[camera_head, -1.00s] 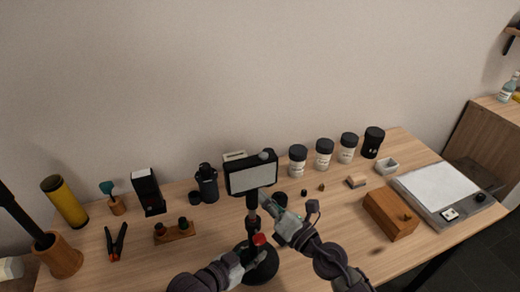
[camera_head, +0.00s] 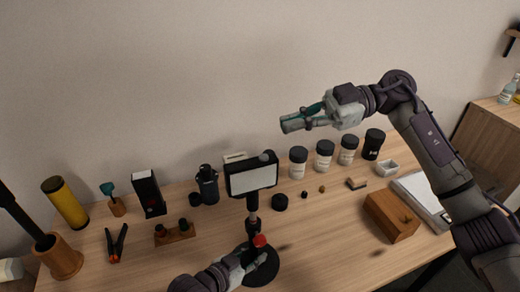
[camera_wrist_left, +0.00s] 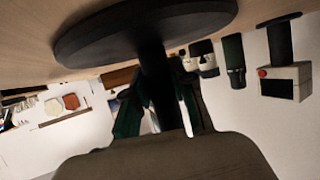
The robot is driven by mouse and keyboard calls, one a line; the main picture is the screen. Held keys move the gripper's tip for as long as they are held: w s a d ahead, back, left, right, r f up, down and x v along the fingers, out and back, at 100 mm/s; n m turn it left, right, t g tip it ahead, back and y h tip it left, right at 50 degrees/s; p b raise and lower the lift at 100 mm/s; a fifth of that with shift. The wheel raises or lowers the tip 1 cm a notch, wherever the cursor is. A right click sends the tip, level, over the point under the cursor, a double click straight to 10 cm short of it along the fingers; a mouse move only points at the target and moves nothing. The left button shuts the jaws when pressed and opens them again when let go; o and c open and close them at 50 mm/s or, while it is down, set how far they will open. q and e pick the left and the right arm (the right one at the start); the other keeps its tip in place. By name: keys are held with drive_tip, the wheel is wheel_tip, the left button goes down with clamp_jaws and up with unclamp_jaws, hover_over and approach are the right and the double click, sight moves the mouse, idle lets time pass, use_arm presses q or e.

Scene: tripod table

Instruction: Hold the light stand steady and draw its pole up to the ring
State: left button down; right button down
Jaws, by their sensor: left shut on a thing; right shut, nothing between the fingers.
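A red knob (camera_head: 260,240) sits low on the pole. I cannot clearly make out the ring. My left gripper (camera_head: 246,260) is shut on the lower pole just above the base. In the left wrist view the pole (camera_wrist_left: 158,75) runs between the fingers, with the base (camera_wrist_left: 110,32) at the top. My right gripper (camera_head: 288,125) is shut and empty, raised in the air to the upper right of the lamp head.
Several black-lidded jars (camera_head: 298,163) stand at the back right. A wooden box (camera_head: 391,216) and a scale (camera_head: 425,200) are on the right. A black bottle (camera_head: 207,185), pliers (camera_head: 115,243) and a small wooden rack (camera_head: 174,233) are on the left. The table is clear right of the base.

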wheel_tip(320, 180, up, 3)
drive_tip(key=s+d+m+g+h, duration=0.1)
drive_tip(key=s+d+m, duration=0.1)
drive_tip(key=d, duration=0.1)
hover_over(247, 164)
drive_tip(key=d, duration=0.2)
drive_tip(key=shift+w+d+f, duration=0.1)
drive_tip(key=shift+w+f, duration=0.15)
drive_tip(key=shift+f, duration=0.25)
drive_tip(key=shift+w+d+f, duration=0.1)
drive_tip(key=shift+w+f, duration=0.1)
drive_tip(key=shift+f, duration=0.25)
wheel_tip(247, 164, down, 2)
drive_tip(key=shift+a+f, duration=0.1)
drive_tip(key=shift+f, duration=0.9)
drive_tip(key=shift+f, duration=0.7)
drive_tip(key=shift+r, duration=0.1)
